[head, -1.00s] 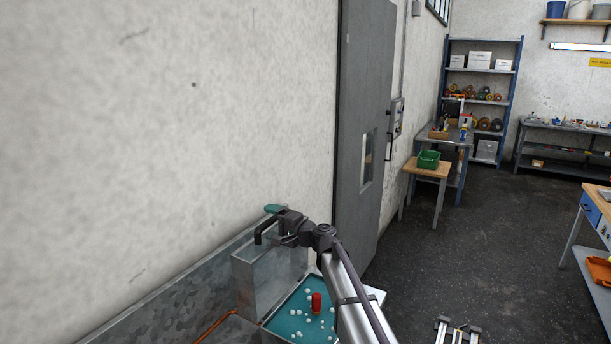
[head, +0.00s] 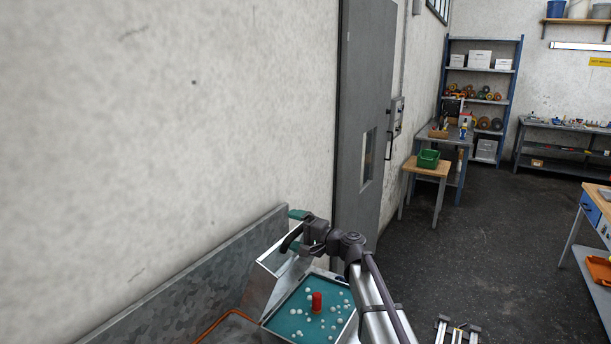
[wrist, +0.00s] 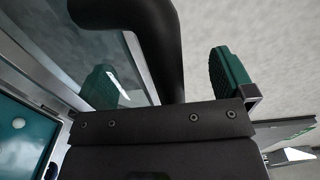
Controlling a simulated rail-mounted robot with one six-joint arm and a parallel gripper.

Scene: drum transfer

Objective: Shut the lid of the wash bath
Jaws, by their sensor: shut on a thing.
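The wash bath (head: 290,323) is low in the head view, with teal liquid, white balls and a red cylinder (head: 316,302) in it. Its metal lid (head: 262,284) stands open on the bath's left side, tilted over toward the bath. A black handle (head: 290,238) is on the lid. My gripper (head: 296,230) is shut on the handle, by the lid's upper edge. In the wrist view the curved black handle (wrist: 168,45) runs down beside a teal finger pad (wrist: 229,68), and the lid's shiny panel (wrist: 105,40) lies behind it. The gripper body hides the handle's lower part.
A grey metal back panel (head: 190,300) runs along the wall at the left. An orange pipe (head: 215,322) lies by the bath. A grey door (head: 365,110) is behind my arm. The dark floor to the right is mostly clear.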

